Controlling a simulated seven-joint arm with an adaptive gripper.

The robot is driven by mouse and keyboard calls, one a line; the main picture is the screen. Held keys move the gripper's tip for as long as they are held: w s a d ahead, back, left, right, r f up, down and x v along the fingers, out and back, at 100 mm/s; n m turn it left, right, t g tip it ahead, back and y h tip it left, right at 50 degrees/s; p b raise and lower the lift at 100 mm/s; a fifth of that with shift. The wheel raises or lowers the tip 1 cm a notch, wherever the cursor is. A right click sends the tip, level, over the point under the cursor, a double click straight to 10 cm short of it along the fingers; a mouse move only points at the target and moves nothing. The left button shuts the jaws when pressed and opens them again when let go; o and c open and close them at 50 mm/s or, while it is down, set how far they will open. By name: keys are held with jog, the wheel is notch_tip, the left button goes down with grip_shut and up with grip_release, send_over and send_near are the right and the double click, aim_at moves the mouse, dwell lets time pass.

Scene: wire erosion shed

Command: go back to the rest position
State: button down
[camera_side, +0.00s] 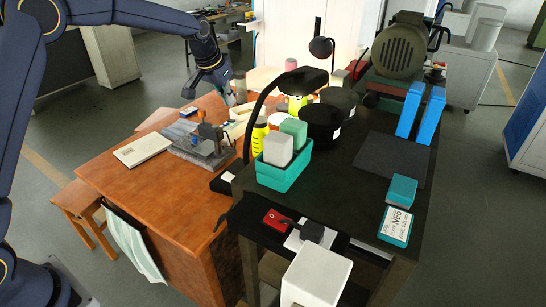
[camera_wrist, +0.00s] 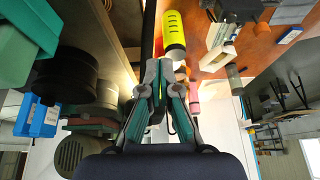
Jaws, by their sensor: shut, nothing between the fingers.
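In the side view my gripper (camera_side: 230,98) hangs from my dark arm above the far part of the brown wooden desk (camera_side: 150,177), with its fingers pointing down. In the wrist view my gripper (camera_wrist: 159,66) shows in the middle with its fingertips together. It is shut and nothing shows between the fingers. Whether the fingertips touch anything on the desk cannot be told from the side view.
A dark bench (camera_side: 345,210) adjoins the desk, holding a teal bin (camera_side: 285,177), black round containers (camera_side: 320,124) and blue upright pieces (camera_side: 409,110). A yellow bottle (camera_wrist: 174,30) is near my fingers in the wrist view. A black lamp (camera_side: 300,80) rises between desk and bench.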

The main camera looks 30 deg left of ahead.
jog(key=s+d+r+t, duration=0.1)
jog(key=s+r, duration=0.6)
jog(key=r, duration=0.4)
jog(key=s+d+r+t, duration=0.1)
jog(key=s+r, duration=0.2)
jog(key=s, duration=0.4)
jog(key=s+d+r, duration=0.1)
jog(key=s+r, duration=0.1)
jog(key=s, duration=0.6)
jog(key=s+f, duration=0.4)
jog(key=s, duration=0.4)
jog(key=s+f+g, duration=0.1)
jog(key=s+f, duration=0.4)
jog(key=s, duration=0.2)
jog(key=shift+s+f, duration=0.3)
jog(key=shift+s, duration=0.1)
